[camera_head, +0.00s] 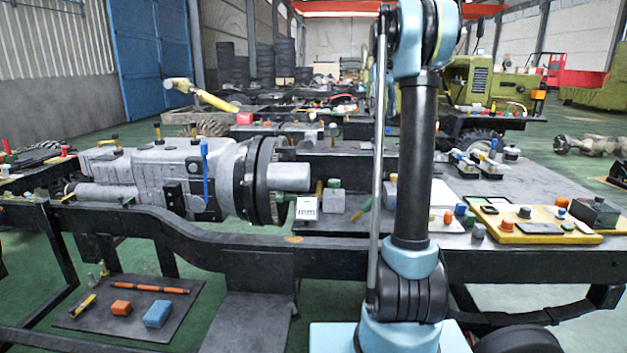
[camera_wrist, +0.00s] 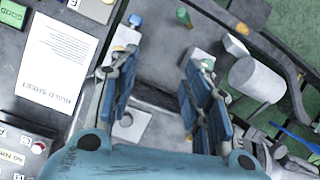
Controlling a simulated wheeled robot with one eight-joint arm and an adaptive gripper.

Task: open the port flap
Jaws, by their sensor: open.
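My gripper (camera_wrist: 160,68) shows in the wrist view with its two blue-padded fingers spread apart and nothing between them. It is above a dark grey work surface. A small pale square plate (camera_wrist: 131,125) with a round spot lies below, partly behind the left finger. A white block (camera_wrist: 202,60) is behind the tip of the right finger. I cannot tell which part is the port flap, or whether it is open or shut. In the head view my arm stands upright right of centre, and my gripper is out of the picture.
A white printed sheet (camera_wrist: 58,62) lies left of my gripper, and a grey cylinder (camera_wrist: 257,80) is to its right. In the head view, a large grey gearbox (camera_head: 165,175) sits on the black chassis frame. A yellow tray (camera_head: 530,226) with small parts is at the right.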

